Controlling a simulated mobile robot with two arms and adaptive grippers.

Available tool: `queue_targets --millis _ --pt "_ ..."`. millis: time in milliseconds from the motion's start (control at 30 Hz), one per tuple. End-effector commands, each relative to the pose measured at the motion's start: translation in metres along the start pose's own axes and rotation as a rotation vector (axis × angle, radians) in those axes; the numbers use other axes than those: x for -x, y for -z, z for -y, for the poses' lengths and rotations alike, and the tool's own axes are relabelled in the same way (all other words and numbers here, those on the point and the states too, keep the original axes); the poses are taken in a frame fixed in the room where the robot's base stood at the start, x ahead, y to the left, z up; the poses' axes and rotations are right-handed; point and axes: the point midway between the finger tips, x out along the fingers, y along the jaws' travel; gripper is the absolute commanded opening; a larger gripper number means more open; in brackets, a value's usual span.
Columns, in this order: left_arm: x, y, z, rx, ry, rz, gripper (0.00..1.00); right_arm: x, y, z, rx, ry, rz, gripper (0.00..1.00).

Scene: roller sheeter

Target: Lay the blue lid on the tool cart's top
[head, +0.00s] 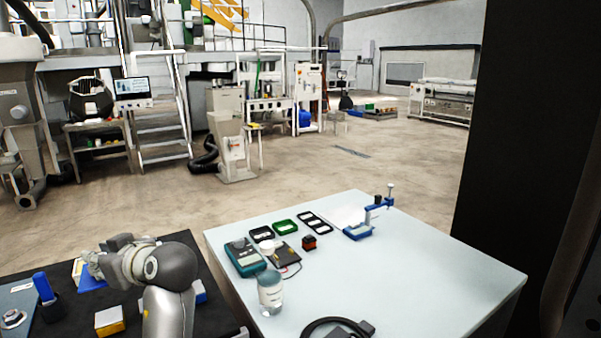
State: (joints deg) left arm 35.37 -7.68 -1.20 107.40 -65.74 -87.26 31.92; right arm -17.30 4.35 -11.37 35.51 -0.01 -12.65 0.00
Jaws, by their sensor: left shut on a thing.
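My left gripper (90,268) is at the lower left, over a dark flat top (215,318) that looks like the tool cart's top. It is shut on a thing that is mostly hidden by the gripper. A flat blue piece (93,283), which looks like the blue lid, shows just below the fingers. I cannot tell whether it touches the dark top. My right gripper is not in view.

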Motion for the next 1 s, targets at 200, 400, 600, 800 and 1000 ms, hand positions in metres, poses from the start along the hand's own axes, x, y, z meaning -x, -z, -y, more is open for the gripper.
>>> queue_targets --millis 200,400,600,800,1000 --pt "-0.002 -0.019 0.001 -0.030 -0.093 -0.001 0.00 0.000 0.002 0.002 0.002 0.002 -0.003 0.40" --pt "0.003 -0.043 0.000 -0.070 -0.214 -0.001 0.00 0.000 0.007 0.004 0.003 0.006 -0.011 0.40" --pt "0.025 -0.082 -0.002 -0.138 -0.419 0.000 0.00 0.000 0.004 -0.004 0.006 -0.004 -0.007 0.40" --pt "0.071 -0.131 0.000 -0.219 -0.679 0.001 0.00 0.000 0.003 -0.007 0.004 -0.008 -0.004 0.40" --pt "0.124 -0.170 0.009 -0.283 -0.898 0.005 0.00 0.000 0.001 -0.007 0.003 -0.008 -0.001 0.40"
